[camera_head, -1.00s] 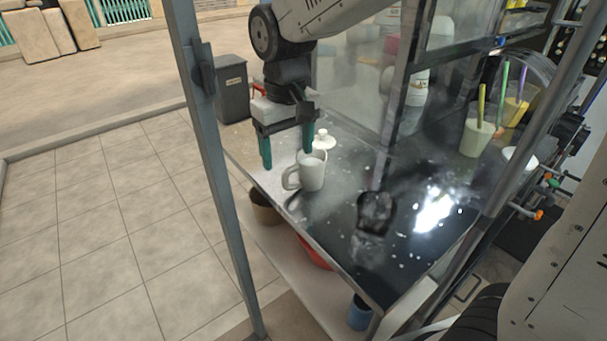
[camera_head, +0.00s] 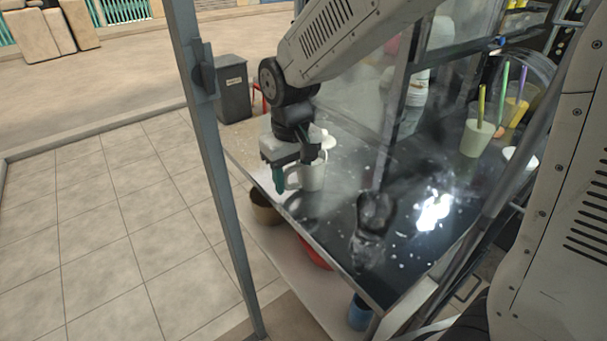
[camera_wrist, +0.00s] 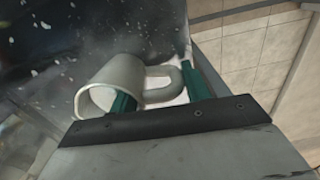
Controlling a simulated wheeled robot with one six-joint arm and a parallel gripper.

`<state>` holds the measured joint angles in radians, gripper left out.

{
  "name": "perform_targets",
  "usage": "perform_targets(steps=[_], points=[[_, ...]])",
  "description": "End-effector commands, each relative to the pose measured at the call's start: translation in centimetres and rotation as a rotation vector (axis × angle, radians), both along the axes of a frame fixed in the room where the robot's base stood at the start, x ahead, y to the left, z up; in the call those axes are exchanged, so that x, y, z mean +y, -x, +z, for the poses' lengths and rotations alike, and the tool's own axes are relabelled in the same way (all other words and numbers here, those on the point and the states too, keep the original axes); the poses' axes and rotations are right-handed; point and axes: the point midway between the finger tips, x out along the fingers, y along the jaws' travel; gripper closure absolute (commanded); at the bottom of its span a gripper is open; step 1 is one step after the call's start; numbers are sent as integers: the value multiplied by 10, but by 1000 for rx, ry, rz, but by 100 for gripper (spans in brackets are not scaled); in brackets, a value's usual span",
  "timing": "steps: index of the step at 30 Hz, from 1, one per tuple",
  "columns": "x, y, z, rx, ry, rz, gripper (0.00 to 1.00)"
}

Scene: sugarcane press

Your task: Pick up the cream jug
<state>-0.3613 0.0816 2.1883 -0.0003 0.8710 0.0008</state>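The cream jug (camera_head: 313,178) is a pale, mug-like vessel with one handle. It stands upright on the dark metal counter (camera_head: 341,223) near its left edge. My gripper (camera_head: 293,172) is over it, pointing down, with green fingers apart. In the wrist view, the jug (camera_wrist: 100,82) shows its opening at the left and its handle between the fingers of my gripper (camera_wrist: 160,92). One finger overlaps the jug's body near the rim; the other is beyond the handle. I cannot tell whether either finger touches it.
A white lid-like piece (camera_head: 328,140) is just behind the jug. A grey post (camera_head: 214,165) stands in front at left. A glass panel (camera_head: 350,85) rises behind the counter. A pale cup with a yellow stick (camera_head: 477,138) is at right.

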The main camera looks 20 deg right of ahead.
Motion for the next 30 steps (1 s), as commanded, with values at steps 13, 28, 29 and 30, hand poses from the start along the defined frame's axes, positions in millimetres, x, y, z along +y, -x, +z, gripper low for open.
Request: perform_targets(steps=[13,28,29,30], points=[[0,0,1,0,0,0,90],[0,0,36,-2,-1,0,90],[0,-1,39,-2,-1,0,90],[0,-1,43,-3,-1,0,90]])
